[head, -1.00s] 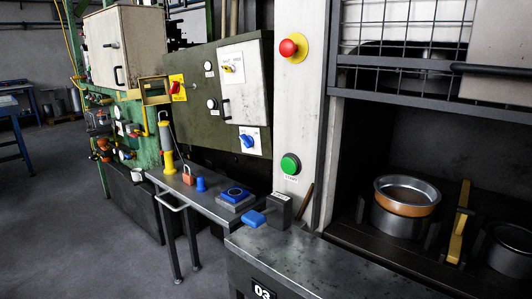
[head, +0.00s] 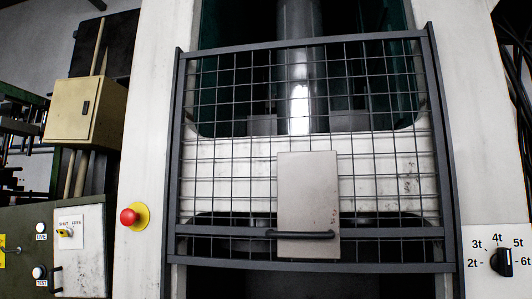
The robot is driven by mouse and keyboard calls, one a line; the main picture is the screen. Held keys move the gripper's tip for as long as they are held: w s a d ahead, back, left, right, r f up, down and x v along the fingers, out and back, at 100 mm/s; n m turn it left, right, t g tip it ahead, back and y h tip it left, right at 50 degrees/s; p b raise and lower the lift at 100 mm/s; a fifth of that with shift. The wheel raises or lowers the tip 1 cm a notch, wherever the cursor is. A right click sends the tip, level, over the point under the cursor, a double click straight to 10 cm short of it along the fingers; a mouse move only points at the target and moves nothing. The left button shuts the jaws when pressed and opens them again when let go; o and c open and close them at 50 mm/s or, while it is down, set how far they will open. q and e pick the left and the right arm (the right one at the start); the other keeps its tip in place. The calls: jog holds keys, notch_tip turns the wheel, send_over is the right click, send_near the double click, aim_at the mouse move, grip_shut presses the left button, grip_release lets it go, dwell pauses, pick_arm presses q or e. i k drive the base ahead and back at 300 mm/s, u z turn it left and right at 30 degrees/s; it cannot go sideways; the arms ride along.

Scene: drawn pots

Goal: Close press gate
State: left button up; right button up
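The press gate (head: 228,195) is a dark-framed wire mesh panel in front of the press, in the middle of the head view. A plain light plate (head: 308,190) is fixed on it, with a dark horizontal bar handle (head: 300,234) across the plate's lower part. The gate's bottom rail (head: 310,267) is near the lower edge of the picture, with a dark opening below it. Neither of my grippers is in view.
A red emergency button (head: 129,217) on a yellow base is on the white column left of the gate. A rotary dial (head: 501,262) marked in tonnes is at the right. A beige cabinet (head: 86,110) and a grey control panel (head: 80,245) stand at the left.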

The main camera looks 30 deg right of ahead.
aim_at(447, 231)
jog(key=z, duration=1.45)
jog(key=k, duration=0.25)
